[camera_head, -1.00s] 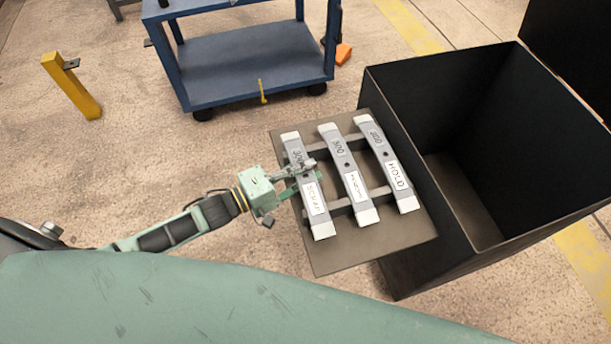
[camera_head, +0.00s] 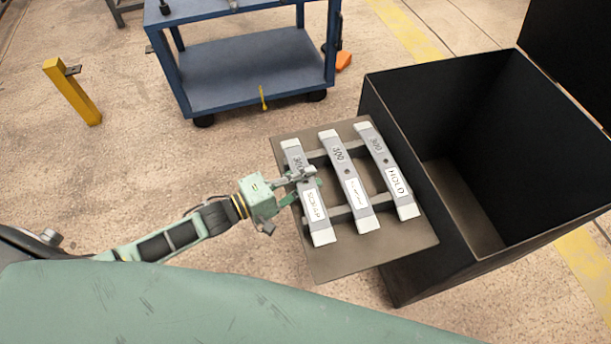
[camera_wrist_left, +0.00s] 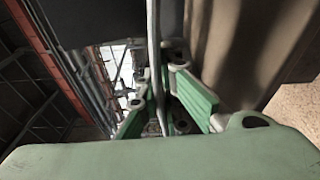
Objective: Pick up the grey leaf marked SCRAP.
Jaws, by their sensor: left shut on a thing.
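The grey leaf marked SCRAP (camera_head: 314,206) is the leftmost of three grey leaves on a rack, with white ends and a white label. My left gripper (camera_head: 306,181) is at its middle and is shut on it; the fingers cover part of the leaf. In the left wrist view the leaf shows edge-on as a thin strip (camera_wrist_left: 154,50) between the green fingers (camera_wrist_left: 160,95). Whether the leaf is clear of the rack bars, I cannot tell. The middle leaf (camera_head: 350,180) and the leaf marked HOLD (camera_head: 387,170) lie beside it.
The rack's flat brown plate (camera_head: 405,240) carries two dark crossbars. A large open black bin (camera_head: 440,200) stands right against the rack. A blue cart (camera_head: 250,75) stands behind, and a yellow post (camera_head: 75,95) is at the left. Floor between them is clear.

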